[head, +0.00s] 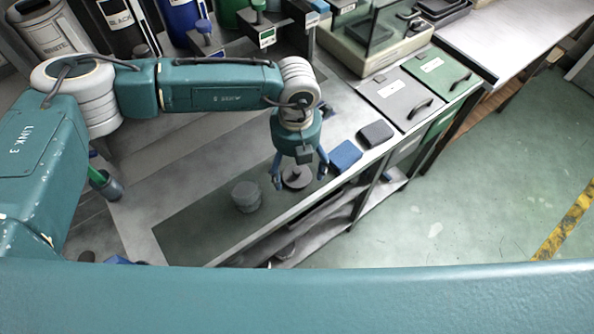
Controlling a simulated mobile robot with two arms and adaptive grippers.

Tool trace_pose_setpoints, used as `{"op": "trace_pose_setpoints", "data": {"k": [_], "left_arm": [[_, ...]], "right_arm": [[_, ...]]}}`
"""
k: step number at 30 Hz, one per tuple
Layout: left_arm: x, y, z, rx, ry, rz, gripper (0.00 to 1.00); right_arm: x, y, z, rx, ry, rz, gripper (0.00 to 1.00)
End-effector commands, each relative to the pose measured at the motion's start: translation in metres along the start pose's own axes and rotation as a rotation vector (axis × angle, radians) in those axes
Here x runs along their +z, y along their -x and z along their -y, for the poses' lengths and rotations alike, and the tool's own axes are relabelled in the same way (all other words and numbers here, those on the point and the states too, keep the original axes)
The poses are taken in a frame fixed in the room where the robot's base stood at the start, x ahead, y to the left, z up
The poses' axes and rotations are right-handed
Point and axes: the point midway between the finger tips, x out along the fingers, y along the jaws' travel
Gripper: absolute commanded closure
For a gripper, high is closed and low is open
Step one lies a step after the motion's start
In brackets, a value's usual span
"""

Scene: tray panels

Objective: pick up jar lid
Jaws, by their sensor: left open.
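The jar lid (297,179) looks like a dark round disc with a small raised middle, lying on the dark mat near the bench's front edge. My left gripper (300,182) points down over it, its blue fingers open and spread on either side of the lid. I cannot tell whether the fingers touch it. The palm hides part of the lid's far side. A grey round jar (246,196) stands on the mat to the left of the gripper. My right gripper does not show.
A blue block (345,155) lies close to the right finger, with a dark block (376,133) beyond it. Grey and green panels with handles lie further right. The mat (190,232) is bare left of the jar.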

Motion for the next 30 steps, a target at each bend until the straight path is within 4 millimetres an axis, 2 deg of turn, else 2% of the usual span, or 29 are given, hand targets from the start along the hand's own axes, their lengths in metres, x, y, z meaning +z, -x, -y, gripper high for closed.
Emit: {"op": "trace_pose_setpoints", "data": {"k": [1,6,14,18,20,30], "left_arm": [[-0.002,-0.002,0.000,0.002,0.001,-0.004,0.20],[-0.001,-0.025,0.000,0.001,0.002,-0.001,0.20],[0.000,-0.029,0.000,0.001,0.001,0.001,0.20],[0.000,-0.029,0.000,0.001,0.001,0.001,0.48],[0.000,-0.029,0.000,0.001,0.001,0.001,0.58],[0.000,-0.028,0.000,0.001,0.002,0.001,0.58]], "right_arm": [[0.001,0.013,0.000,0.000,0.000,0.002,0.60],[0.001,0.016,0.000,0.000,0.000,0.003,0.60],[-0.003,0.015,-0.001,0.001,0.000,-0.003,0.60],[-0.004,0.015,-0.002,0.002,0.000,-0.005,0.60],[-0.004,0.015,-0.003,0.003,0.000,-0.005,0.60],[-0.004,0.015,-0.005,0.006,0.001,-0.005,0.60]]}}
